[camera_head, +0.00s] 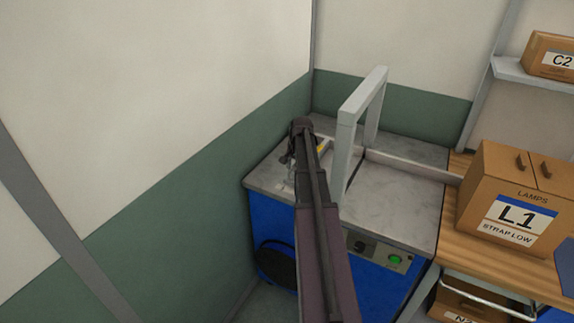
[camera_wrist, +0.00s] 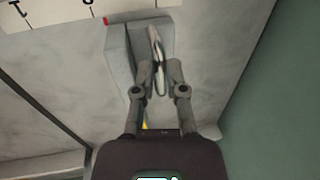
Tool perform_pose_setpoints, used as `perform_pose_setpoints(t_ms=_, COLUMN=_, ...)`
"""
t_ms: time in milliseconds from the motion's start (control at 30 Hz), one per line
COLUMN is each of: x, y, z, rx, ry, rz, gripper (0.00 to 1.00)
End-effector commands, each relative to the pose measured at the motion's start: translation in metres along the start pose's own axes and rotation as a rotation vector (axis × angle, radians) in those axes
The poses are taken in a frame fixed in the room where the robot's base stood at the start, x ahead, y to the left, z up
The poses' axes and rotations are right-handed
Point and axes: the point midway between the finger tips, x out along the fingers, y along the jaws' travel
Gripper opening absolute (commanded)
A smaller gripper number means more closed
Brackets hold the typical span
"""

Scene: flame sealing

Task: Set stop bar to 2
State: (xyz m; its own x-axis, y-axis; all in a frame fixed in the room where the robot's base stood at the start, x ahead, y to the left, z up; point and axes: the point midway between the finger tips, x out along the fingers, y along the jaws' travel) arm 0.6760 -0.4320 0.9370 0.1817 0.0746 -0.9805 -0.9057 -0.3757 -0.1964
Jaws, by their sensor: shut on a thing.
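The stop bar (camera_wrist: 118,50) is a light grey block on the grey machine top in the wrist view, with a small red mark at its upper left corner. A thin pale upright handle (camera_wrist: 155,38) rises from it. My gripper (camera_wrist: 159,72) is shut on this handle, a finger on each side. A white scale strip (camera_wrist: 60,12) with dark ticks and partly cut-off characters lies at the top edge, near the red mark. No clear 2 can be read. In the head view my gripper (camera_head: 297,147) is over the machine's left end, and my arm hides most of the stop bar.
The strapping machine (camera_head: 405,205) has a grey top, a blue body and a grey arch (camera_head: 345,140). A green button (camera_head: 395,260) is on its front. Walls stand close at the left and back. A box labelled L1 (camera_head: 480,190) sits on the wooden table at right.

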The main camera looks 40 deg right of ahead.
Motion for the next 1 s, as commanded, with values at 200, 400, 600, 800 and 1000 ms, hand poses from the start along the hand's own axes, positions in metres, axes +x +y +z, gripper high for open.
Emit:
perform_pose_setpoints(t_ms=200, x=-0.0020, y=0.0124, z=0.0007, rx=0.001, ry=-0.001, rz=0.002, gripper=0.00)
perform_pose_setpoints(t_ms=400, x=-0.0019, y=0.0122, z=0.0008, rx=0.001, ry=-0.002, rz=0.003, gripper=0.22)
perform_pose_setpoints(t_ms=600, x=-0.0020, y=0.0120, z=0.0005, rx=0.000, ry=-0.001, rz=0.002, gripper=0.51)
perform_pose_setpoints(t_ms=800, x=-0.0021, y=0.0118, z=0.0002, rx=0.000, ry=0.000, rz=0.001, gripper=0.51)
perform_pose_setpoints(t_ms=1000, x=-0.0016, y=0.0090, z=-0.0001, rx=0.000, ry=0.000, rz=0.001, gripper=0.51)
